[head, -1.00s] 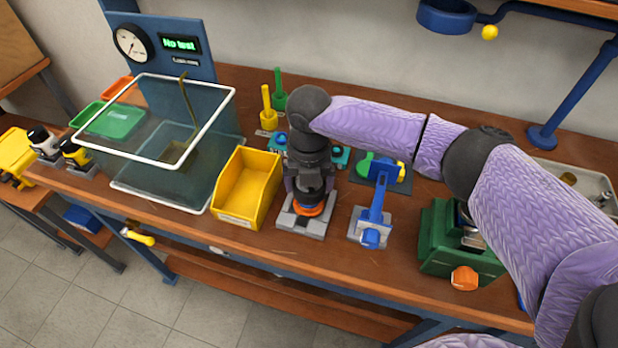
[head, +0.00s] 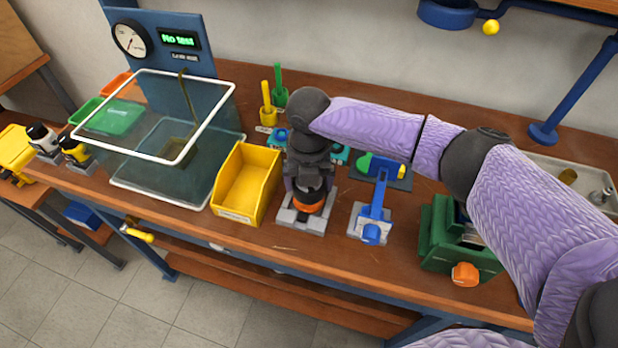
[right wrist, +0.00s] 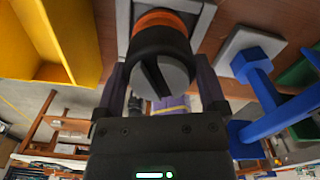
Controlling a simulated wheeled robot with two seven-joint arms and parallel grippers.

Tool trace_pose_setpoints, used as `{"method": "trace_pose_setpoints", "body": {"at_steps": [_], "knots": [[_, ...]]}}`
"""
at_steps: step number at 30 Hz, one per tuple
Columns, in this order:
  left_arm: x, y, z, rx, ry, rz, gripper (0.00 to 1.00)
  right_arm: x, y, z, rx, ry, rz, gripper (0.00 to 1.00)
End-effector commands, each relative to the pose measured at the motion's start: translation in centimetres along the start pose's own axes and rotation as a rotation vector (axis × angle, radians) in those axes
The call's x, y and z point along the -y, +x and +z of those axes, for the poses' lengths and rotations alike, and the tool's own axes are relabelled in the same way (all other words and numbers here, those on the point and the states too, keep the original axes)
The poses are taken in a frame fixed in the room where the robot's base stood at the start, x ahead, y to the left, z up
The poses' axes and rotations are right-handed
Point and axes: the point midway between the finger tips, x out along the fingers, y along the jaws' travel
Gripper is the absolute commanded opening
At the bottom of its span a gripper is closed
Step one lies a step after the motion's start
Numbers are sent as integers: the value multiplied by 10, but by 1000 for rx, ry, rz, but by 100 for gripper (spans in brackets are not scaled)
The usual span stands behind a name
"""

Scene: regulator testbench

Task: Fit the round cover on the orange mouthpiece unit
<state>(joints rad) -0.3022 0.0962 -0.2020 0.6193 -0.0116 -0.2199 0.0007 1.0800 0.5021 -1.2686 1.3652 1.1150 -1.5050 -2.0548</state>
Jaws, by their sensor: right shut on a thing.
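The orange mouthpiece unit (head: 309,206) sits in a grey stand (head: 288,217) near the bench's front edge. It also shows in the right wrist view (right wrist: 166,18), directly beyond a round dark cover (right wrist: 160,42) with a grey slotted face. My right gripper (head: 309,187) points down over the stand and is shut on the round cover, one finger on each side of it. The cover lies against the orange unit or very close to it; I cannot tell whether it is fully seated. In the head view the gripper hides most of the cover. My left gripper is not in view.
A yellow bin (head: 219,205) stands close left of the stand, with a glass tank (head: 130,186) beyond. A blue lever press (head: 374,212) stands close to the right, then a green box (head: 440,232) with an orange knob (head: 466,274). The bench's front strip is clear.

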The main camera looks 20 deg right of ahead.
Motion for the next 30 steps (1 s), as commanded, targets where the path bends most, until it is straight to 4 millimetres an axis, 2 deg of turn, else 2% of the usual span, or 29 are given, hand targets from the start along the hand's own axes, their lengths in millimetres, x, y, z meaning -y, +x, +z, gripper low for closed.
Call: {"method": "trace_pose_setpoints", "body": {"at_steps": [30], "knots": [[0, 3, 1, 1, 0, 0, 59, 0, 10, 0, 0, -3, 0, 33]]}}
